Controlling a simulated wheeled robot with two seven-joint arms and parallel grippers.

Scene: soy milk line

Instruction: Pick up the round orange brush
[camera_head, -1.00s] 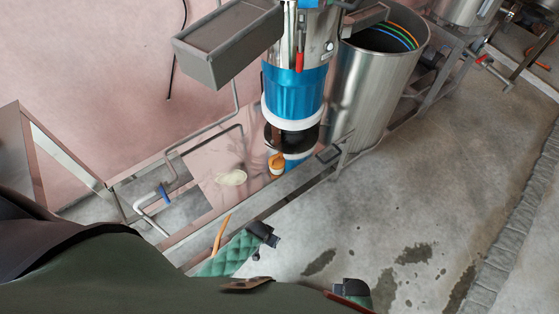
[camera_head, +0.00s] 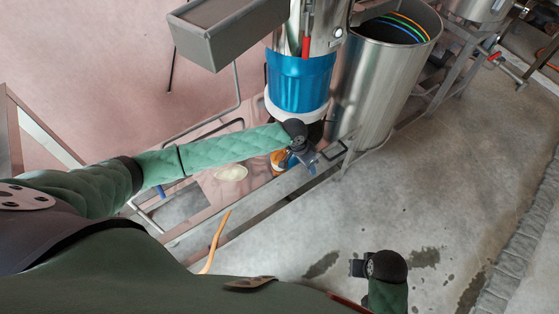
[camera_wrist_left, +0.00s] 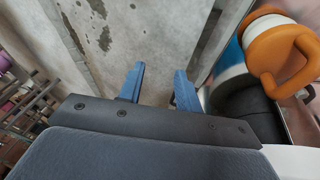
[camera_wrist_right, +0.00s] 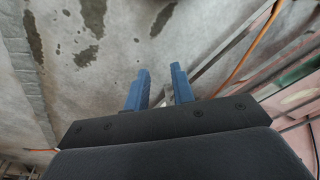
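The round orange brush (camera_head: 280,157) sits on the metal stand near the base of the blue and steel machine. In the head view my left forearm and gripper partly hide it. In the left wrist view the brush (camera_wrist_left: 283,52) is large at the right, with a thick curved orange handle and a white band behind it. My left gripper (camera_head: 309,163) is beside the brush, with its blue fingers (camera_wrist_left: 159,84) apart and nothing between them. My right gripper (camera_head: 355,267) is low over the floor side, its fingers (camera_wrist_right: 160,88) apart and empty.
The blue and steel machine (camera_head: 299,82) rises just behind my left gripper. A steel barrel (camera_head: 378,90) stands to its right. A pale patch (camera_head: 231,173) lies on the stand's surface (camera_head: 203,185). The wet concrete floor (camera_head: 440,190) at right is open.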

